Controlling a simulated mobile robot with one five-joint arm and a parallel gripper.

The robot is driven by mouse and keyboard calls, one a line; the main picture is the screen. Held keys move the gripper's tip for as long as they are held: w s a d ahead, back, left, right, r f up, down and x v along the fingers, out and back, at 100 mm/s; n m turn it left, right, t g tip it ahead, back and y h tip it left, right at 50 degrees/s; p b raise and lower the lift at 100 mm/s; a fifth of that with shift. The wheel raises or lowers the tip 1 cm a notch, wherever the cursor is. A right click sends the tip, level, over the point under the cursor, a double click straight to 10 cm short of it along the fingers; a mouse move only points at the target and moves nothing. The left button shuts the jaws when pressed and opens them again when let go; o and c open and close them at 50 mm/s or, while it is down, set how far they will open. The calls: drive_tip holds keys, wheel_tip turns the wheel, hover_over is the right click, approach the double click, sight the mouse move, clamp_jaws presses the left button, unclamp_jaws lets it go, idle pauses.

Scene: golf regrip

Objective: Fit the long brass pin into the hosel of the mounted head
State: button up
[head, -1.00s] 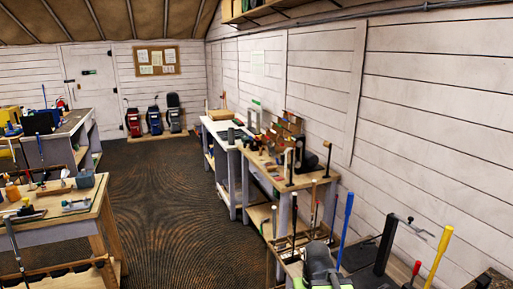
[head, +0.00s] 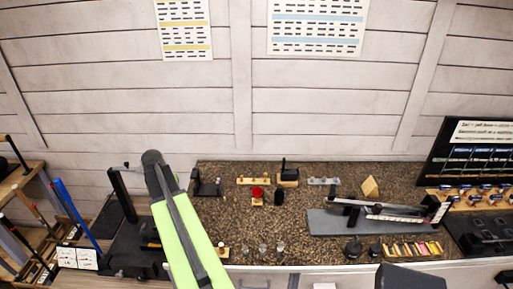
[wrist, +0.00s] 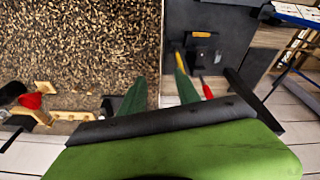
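A wooden holder (head: 254,181) with several small pegs stands at the back of the speckled bench; I cannot tell whether a long brass pin is among them. A black shape on a wooden block (head: 287,178) beside it may be the mounted head; its hosel is too small to make out. My gripper (wrist: 160,90) shows in the wrist view as two dark green fingers, spread apart with nothing between them. It is over the bench's edge, beside the black clamp base. In the head view my green arm reaches up over the bench's left part, and the fingers are not clear there.
A grey mat (head: 330,228) carries a long gauge at the right. A black stand (head: 122,192) rises left of my arm. Bare bench lies between.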

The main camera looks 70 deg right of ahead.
drive_tip(key=s+d+r+m+g+h+p, duration=0.1)
drive_tip(key=s+d+r+m+p, duration=0.25)
drive_tip(key=s+d, duration=1.1)
drive_tip(key=s+d+r+m+h+p, duration=0.15)
drive_tip(key=s+d+r+m, duration=0.3)
drive_tip(key=s+d, duration=1)
drive_tip(key=shift+y, duration=0.25)
drive_tip(key=w+d+b+x, duration=0.1)
drive_tip(key=b+x, duration=0.4)
drive_tip(key=x, duration=0.1)
drive_tip(key=b+x, duration=0.6)
drive_tip(key=x, duration=0.1)
drive_tip(key=w+d+r+b+x, duration=0.1)
drive_tip(key=b+x, duration=0.4)
drive_tip(key=x, duration=0.1)
drive_tip(key=shift+w+d+f, duration=0.25)
drive_tip(key=shift+w+d, duration=0.1)
drive_tip(key=shift+d, duration=0.1)
drive_tip(key=shift+r, duration=0.1)
clamp_jaws()
drive_tip(key=shift+r, duration=0.2)
